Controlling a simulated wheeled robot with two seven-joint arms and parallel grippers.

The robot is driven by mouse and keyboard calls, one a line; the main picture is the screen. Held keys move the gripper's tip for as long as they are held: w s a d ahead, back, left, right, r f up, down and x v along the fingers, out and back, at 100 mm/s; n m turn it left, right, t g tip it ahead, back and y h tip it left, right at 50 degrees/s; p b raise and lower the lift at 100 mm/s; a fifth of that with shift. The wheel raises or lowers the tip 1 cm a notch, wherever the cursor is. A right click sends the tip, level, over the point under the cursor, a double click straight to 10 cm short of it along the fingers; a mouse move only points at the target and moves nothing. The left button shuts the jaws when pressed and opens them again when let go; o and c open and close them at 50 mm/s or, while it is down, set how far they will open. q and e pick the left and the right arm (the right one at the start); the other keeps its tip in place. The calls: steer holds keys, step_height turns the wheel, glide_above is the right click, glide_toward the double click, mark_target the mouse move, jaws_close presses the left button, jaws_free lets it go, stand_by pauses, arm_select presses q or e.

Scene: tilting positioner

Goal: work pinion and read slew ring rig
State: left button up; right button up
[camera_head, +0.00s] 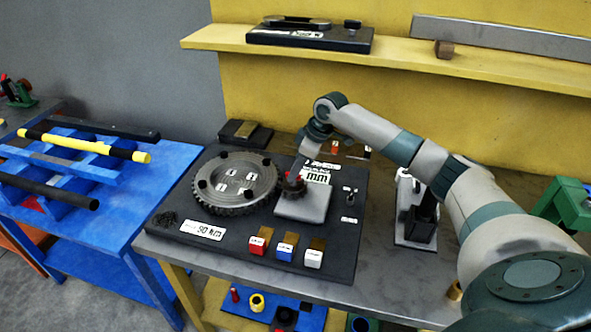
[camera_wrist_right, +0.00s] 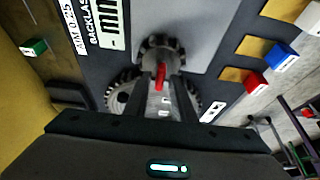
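A large grey toothed slew ring (camera_head: 262,193) with black bolts and white labels lies on a dark base plate (camera_head: 190,249). A small dark pinion (camera_head: 286,189) sits at its right on a grey block (camera_head: 303,209). My right gripper (camera_head: 297,175) points down over the pinion and hides part of it. In the right wrist view the pinion (camera_wrist_right: 163,47) is beyond the fingers, and a red piece (camera_wrist_right: 161,77) stands between the fingertips. Whether the fingers touch it is unclear. The slew ring (camera_wrist_right: 122,84) shows partly behind the fingers. My left gripper is out of view.
Red (camera_head: 257,246), blue (camera_head: 285,251) and white (camera_head: 313,259) blocks sit along the plate's front. A "mm" label (camera_head: 316,175) is behind the pinion. A black holder (camera_head: 420,217) stands at right. A blue rack (camera_head: 85,165) is left; a yellow shelf (camera_head: 400,55) runs above.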

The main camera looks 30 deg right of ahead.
jaws_close()
steer(key=m+p, duration=0.1)
steer(key=p, duration=0.1)
steer(key=m+h+p, duration=0.1)
steer(key=m+p, duration=0.1)
steer(key=p, duration=0.1)
steer(key=shift+a+r+t, duration=0.15)
steer(key=shift+r+t, duration=0.15)
steer(key=shift+f+m+h+p, duration=0.2)
steer(key=shift+m+h+p, duration=0.1)
steer(key=shift+m+p, duration=0.45)
steer(key=shift+f, duration=0.1)
steer(key=shift+o, duration=1.5)
jaws_free()
steer(key=shift+s+r, duration=0.1)
steer(key=shift+r, duration=0.1)
